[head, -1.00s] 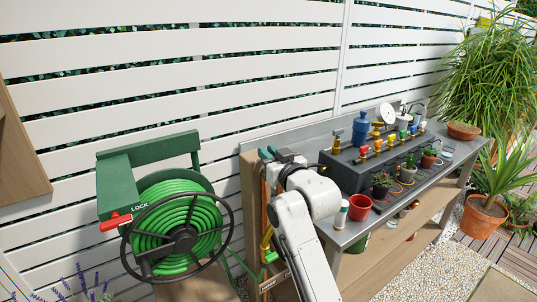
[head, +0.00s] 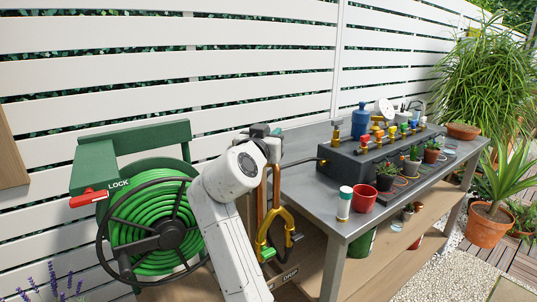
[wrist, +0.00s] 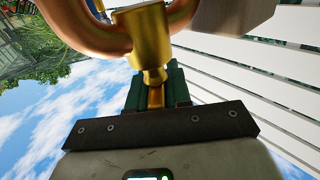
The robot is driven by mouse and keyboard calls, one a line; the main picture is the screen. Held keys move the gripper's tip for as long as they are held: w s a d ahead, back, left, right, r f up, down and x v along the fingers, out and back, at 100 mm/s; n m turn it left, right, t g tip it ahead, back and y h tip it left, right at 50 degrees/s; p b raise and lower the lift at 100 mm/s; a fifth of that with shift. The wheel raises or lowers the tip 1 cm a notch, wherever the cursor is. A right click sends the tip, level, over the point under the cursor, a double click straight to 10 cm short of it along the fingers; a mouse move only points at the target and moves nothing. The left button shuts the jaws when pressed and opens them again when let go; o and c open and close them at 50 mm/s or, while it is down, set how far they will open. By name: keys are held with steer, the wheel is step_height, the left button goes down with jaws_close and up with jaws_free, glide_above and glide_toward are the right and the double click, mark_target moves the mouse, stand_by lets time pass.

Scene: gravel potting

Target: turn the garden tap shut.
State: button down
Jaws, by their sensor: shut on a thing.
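In the wrist view a brass tap body (wrist: 140,32) sits on a curved copper pipe (wrist: 80,28) above my gripper (wrist: 155,88). My gripper's green fingers are closed on a narrow brass piece (wrist: 155,97) just below the tap body. This piece looks like the tap's handle or stem, and the fingers hide its sides. In the head view my gripper (head: 272,132) is at the top of the upright copper pipe (head: 276,185), left of the bench. There the tap itself is hidden or too small to make out.
A green hose reel (head: 165,230) with a red lock lever (head: 88,198) stands at the left. The metal bench (head: 300,185) at the right holds pots and a dark valve box (head: 350,165). A slatted fence (head: 250,70) stands behind.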

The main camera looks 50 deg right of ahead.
steer(key=m+g+b, duration=0.1)
steer(key=g, duration=0.2)
steer(key=m+g+h+b, duration=0.1)
steer(key=m+g+b, duration=0.1)
steer(key=shift+s+d+f+m+g, duration=0.1)
steer(key=shift+s+f+m+g, duration=0.1)
steer(key=shift+m+g, duration=0.15)
steer(key=shift+s+r+m+g+b, duration=0.1)
steer(key=shift+s+m+g+b, duration=0.1)
steer(key=shift+m+g, duration=1)
steer(key=shift+s+r+m+g+b, duration=0.15)
steer(key=shift+m+g, duration=0.4)
steer(key=shift+g, duration=1.1)
steer(key=shift+f+g, duration=0.1)
steer(key=shift+g, duration=0.2)
steer(key=c, duration=1.1)
jaws_free()
steer(key=shift+c, duration=0.2)
steer(key=v, duration=0.7)
steer(key=shift+a+p, duration=0.3)
steer(key=shift+p, duration=0.05)
steer(key=shift+w, duration=0.1)
